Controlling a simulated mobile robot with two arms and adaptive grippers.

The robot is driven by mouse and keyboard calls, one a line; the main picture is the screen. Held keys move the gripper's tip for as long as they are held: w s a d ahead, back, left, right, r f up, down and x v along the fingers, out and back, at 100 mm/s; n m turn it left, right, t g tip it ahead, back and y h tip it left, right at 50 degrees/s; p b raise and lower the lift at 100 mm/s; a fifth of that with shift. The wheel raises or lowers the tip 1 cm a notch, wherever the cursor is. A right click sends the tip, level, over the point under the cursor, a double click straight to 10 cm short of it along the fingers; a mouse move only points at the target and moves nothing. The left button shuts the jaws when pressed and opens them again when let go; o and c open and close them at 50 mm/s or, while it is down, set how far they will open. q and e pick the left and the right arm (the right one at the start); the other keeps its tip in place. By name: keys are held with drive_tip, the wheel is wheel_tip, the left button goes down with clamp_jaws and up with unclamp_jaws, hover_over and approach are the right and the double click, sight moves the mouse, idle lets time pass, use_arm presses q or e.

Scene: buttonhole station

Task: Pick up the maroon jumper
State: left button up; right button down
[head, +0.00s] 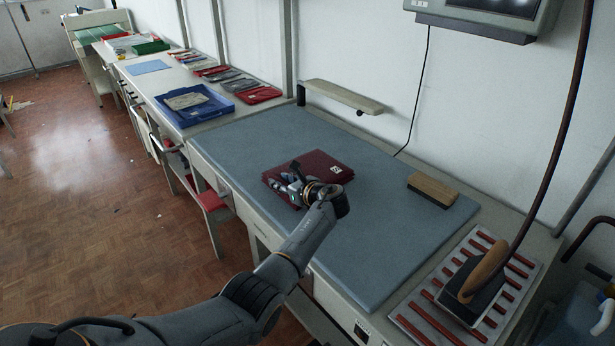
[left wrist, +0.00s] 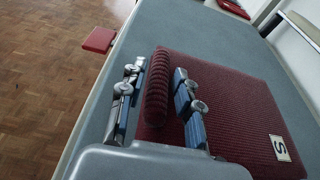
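The maroon jumper (head: 322,166) lies folded on the blue-grey padded table top, with a white label marked S on it. In the left wrist view the jumper (left wrist: 240,105) shows its ribbed knit and a rounded folded edge. My left gripper (head: 290,189) is at the jumper's near left edge and hides part of it. In the left wrist view my left gripper (left wrist: 157,108) is open, with one finger on each side of the folded edge. A gap shows between the outer finger and the fold. My right gripper is not in view.
A wooden-backed brush (head: 433,189) lies right of the jumper. An iron (head: 478,275) rests on a red-striped stand at the front right. A blue tray (head: 194,107) and several folded garments (head: 237,82) lie on the table behind. The padded top is otherwise clear.

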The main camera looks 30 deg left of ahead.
use_arm(q)
clamp_jaws()
drive_tip(key=shift+r, duration=0.1)
